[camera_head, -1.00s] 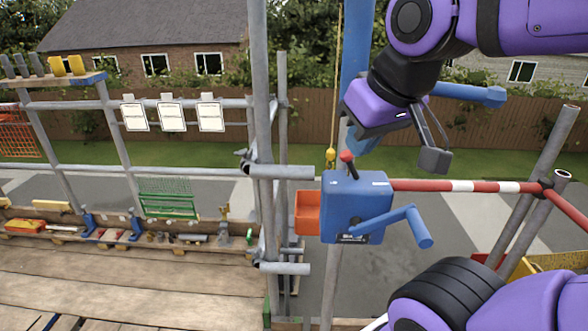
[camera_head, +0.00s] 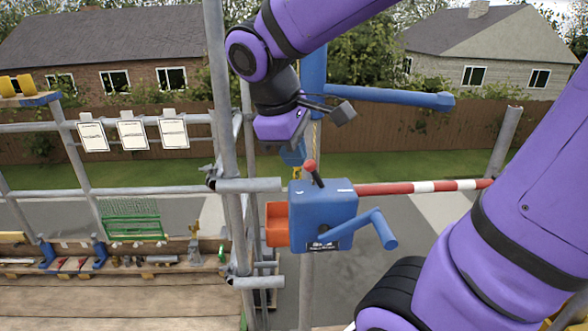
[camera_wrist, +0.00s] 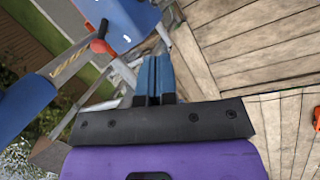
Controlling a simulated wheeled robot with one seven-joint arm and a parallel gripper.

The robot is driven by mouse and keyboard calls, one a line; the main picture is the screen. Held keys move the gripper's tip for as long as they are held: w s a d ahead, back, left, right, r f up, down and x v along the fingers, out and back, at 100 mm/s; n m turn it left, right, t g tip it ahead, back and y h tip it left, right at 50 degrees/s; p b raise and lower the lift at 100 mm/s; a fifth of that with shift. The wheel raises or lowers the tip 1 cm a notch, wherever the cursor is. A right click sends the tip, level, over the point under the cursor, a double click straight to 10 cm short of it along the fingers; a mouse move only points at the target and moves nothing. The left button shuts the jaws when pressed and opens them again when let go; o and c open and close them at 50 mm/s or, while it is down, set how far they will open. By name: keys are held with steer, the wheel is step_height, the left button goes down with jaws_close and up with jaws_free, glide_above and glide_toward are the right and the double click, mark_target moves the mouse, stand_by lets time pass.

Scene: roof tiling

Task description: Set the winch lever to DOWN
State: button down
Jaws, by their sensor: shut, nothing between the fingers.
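The blue winch box (camera_head: 322,215) is fixed to the scaffold, with a blue crank on its front. Its lever, a short black stem with a red knob (camera_head: 310,166), rises from the top and tilts slightly left. In the wrist view the red knob (camera_wrist: 99,45) and part of the winch box (camera_wrist: 135,14) show at upper left. My gripper (camera_head: 294,157) is just left of the knob and slightly above it, apart from it as far as I can see. Its blue fingers (camera_wrist: 155,78) are shut and empty. No DOWN marking is readable.
An orange box (camera_head: 277,224) is on the winch's left side. Scaffold poles (camera_head: 222,100) stand close left. A blue hoist arm (camera_head: 390,96) extends above, and a red-white rail (camera_head: 425,187) runs right. A wooden deck (camera_head: 110,298) lies at lower left.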

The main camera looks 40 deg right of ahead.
steer(key=w+a+f+n+g+h, duration=0.1)
steer(key=w+f+n+h, duration=0.3)
steer(key=w, duration=0.3)
steer(key=w+a+f+n+g+h, duration=0.2)
steer(key=w+f+n+h, duration=0.1)
steer(key=w+n, duration=0.4)
steer(key=shift+a+f+h, duration=0.15)
steer(key=shift+f+h, duration=0.2)
steer(key=shift+h, duration=0.55)
glide_toward(316, 175)
step_height(316, 175, down, 2)
steer(key=d, duration=0.2)
steer(key=shift+w+d, duration=0.15)
steer(key=shift+d, duration=0.65)
steer(key=shift+r, duration=0.1)
